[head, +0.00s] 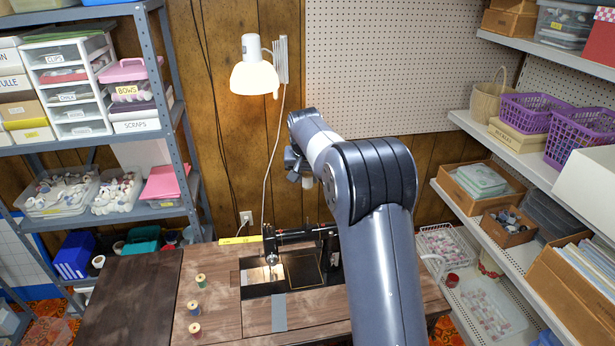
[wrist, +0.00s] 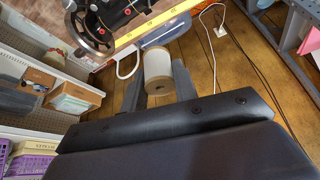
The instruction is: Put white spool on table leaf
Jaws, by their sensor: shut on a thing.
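The white spool (wrist: 158,68) is between the two dark fingers of my gripper (wrist: 158,88) in the wrist view, and the gripper is shut on it. The dark brown table leaf (head: 125,300) extends from the left side of the sewing table (head: 215,262). Its visible top is bare.
A black sewing machine (head: 300,236) stands at the table's back, with a yellow ruler (head: 240,240) beside it. Three thread spools (head: 193,306) stand in a row near the leaf. A lamp (head: 254,76) hangs above. Shelves (head: 182,112) flank both sides.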

